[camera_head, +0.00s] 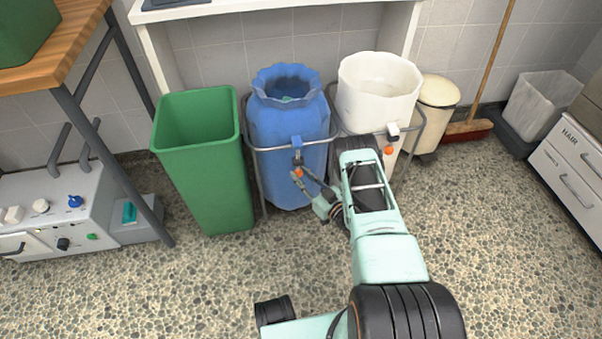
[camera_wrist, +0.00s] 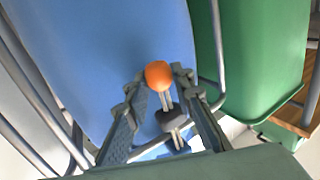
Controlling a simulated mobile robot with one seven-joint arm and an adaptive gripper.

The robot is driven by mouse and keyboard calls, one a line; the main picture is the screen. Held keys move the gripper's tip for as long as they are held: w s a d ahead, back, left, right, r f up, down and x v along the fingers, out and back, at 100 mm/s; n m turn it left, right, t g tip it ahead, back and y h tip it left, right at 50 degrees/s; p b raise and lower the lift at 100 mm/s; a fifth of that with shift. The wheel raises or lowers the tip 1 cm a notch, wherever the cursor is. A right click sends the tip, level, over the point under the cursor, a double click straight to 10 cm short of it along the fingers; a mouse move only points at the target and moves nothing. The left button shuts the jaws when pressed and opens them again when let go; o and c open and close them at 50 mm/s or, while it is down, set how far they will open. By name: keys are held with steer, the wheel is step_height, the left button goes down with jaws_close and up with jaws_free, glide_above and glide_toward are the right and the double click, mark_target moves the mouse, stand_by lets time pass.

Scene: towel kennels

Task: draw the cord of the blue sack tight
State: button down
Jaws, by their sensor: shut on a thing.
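The blue sack (camera_head: 290,125) hangs in a metal frame, its mouth gathered in at the neck but with an opening at the top where something teal shows inside. It also fills much of the wrist view (camera_wrist: 100,50). Its orange cord end (camera_wrist: 158,75) sits between the fingertips of my gripper (camera_wrist: 160,82), with a grey cord and a dark toggle (camera_wrist: 172,118) behind it. The fingers are shut on the orange end.
A green bin (camera_head: 208,180) stands close on the left of the sack. A white sack (camera_head: 378,90) with its own orange cord end (camera_head: 389,150) hangs on the right, beside a cream bin (camera_head: 436,105). A control box (camera_head: 60,210) and wooden table (camera_head: 60,45) are at left. The floor in front is clear.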

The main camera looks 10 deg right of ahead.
step_height(320, 180, down, 5)
steer(key=shift+r+b, duration=0.15)
steer(key=shift+b, duration=0.7)
steer(key=shift+s, duration=0.1)
steer(key=c, duration=1.7)
jaws_free()
steer(key=shift+o, duration=0.2)
steer(key=v, duration=1.2)
